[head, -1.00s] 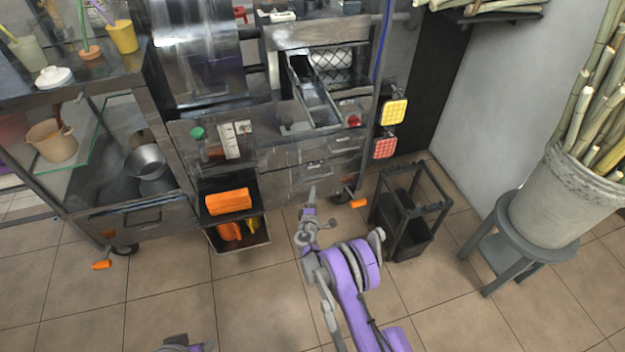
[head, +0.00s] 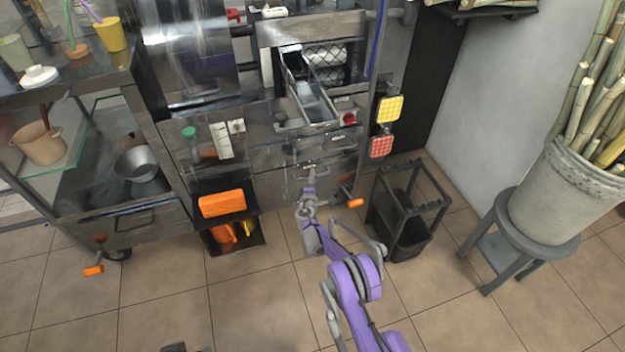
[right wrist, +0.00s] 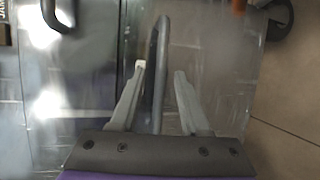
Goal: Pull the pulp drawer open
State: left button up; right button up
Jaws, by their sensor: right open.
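The drawer (head: 338,172) is a grey metal front low in the press cabinet and looks shut in the head view. I take this lower drawer for the pulp drawer. My right gripper (head: 309,187) is in front of it. In the right wrist view, the open right gripper (right wrist: 159,85) has its two pale fingers on either side of the bar handle (right wrist: 160,50). The bar runs between them with a gap on each side, and I cannot tell whether either finger touches it. A small grey part of my left arm shows at the bottom edge; its fingers cannot be made out.
A black open-frame stand (head: 408,215) is close to the right of my right arm. An orange caster pedal (head: 355,203) sticks out below the drawer. An open bin (head: 238,240) with orange things is at left. A stool (head: 520,245) holds a cane bucket. Floor in front is clear.

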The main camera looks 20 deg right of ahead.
grip_shut()
dwell(1.3)
